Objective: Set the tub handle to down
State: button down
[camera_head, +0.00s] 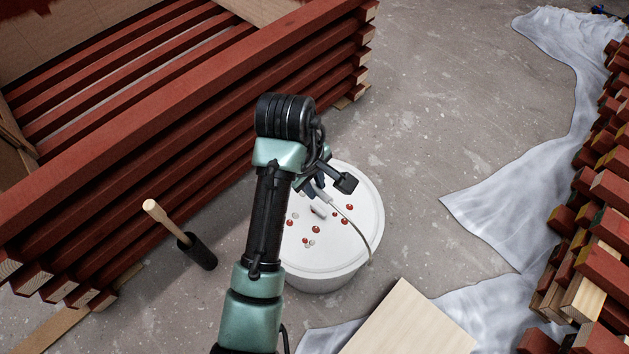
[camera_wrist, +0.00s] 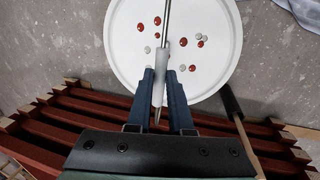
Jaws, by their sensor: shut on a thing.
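The white tub (camera_head: 310,280) stands on the floor with its lid on, and red and pale paint drops spot the lid. Its thin wire handle (camera_head: 351,224) is raised above the lid, arching from the right side of the rim up to my gripper (camera_head: 320,192). In the wrist view, my gripper (camera_wrist: 161,88) is shut on the handle's pale grip (camera_wrist: 159,86), with one dark finger on each side. The wire also shows there, running across the lid. My arm hides the tub's left side and the far end of the handle in the head view.
A stack of red battens (camera_head: 190,120) stands at the left. A wooden handle (camera_head: 165,221) leans in a black sleeve left of the tub. A pale board (camera_head: 410,325) lies in front; a cloth (camera_head: 500,210) and more battens (camera_head: 610,190) are at right. Floor behind the tub is clear.

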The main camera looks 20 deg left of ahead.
jog(key=shift+s+r+p, duration=0.1)
jog(key=shift+s+p, duration=0.05)
jog(key=shift+p, duration=0.15)
jog(key=s+a+f+t+h, duration=0.2)
jog(key=s+a+f+t, duration=0.1)
jog(key=s+f+t, duration=0.3)
jog(key=s+a+f+t+h, duration=0.25)
jog(key=s+f+t, duration=0.2)
jog(key=s, duration=0.45)
notch_tip(320, 180, down, 15)
jog(key=s+t+b, duration=0.1)
jog(key=b, duration=1)
jog(key=shift+s+a, duration=0.25)
jog(key=shift+f, duration=0.15)
